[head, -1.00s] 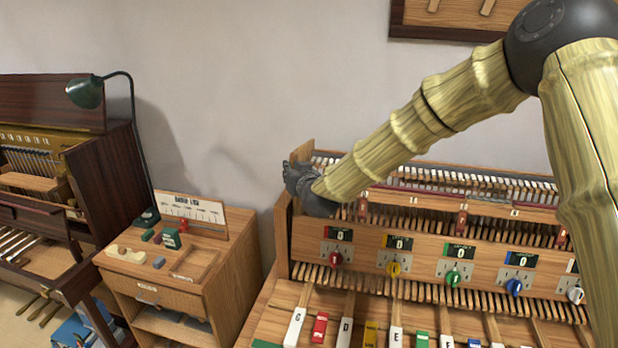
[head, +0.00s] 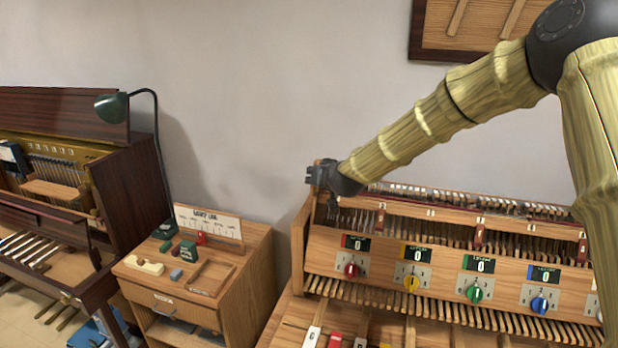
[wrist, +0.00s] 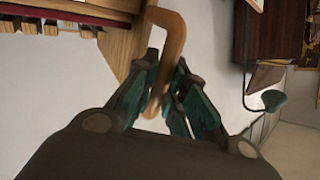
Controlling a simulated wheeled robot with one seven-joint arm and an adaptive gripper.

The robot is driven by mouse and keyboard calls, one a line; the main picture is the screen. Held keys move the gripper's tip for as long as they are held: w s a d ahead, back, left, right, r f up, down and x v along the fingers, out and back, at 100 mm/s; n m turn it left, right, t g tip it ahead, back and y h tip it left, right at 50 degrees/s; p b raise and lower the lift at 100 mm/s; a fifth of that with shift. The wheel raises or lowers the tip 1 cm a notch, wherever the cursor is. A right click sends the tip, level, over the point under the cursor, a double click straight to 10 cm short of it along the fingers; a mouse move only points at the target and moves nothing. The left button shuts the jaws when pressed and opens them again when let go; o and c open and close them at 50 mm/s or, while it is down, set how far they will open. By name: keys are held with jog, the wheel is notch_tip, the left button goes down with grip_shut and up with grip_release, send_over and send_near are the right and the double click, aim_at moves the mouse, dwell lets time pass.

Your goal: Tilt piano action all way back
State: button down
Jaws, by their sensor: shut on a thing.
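The piano action (head: 430,233) stands on the right in the head view, a wooden frame with rows of hammers, number displays and coloured knobs. My gripper (head: 314,175) is at its upper left corner. In the wrist view my gripper (wrist: 165,88) is shut on a bent wooden handle (wrist: 172,28), which passes between the green fingers beside the action's wooden end. The arm hides part of the action's upper left. I cannot tell the action's exact tilt.
A small wooden cabinet (head: 245,262) with a gauge sign stands left of the action. A dark upright piano (head: 120,165) and a green lamp (head: 112,107) are further left. Bare wall (head: 250,60) lies behind, with a wooden frame (head: 420,45) at upper right.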

jog(key=c, duration=1.7)
grip_release()
jog(key=shift+w+d+r, duration=0.1)
jog(key=shift+w+r, duration=0.1)
jog(key=shift+r, duration=0.05)
jog(key=shift+o, duration=1.2)
jog(key=shift+f, duration=0.15)
jog(key=shift+s, duration=0.1)
jog(key=v, duration=1.2)
jog(key=shift+f, duration=0.1)
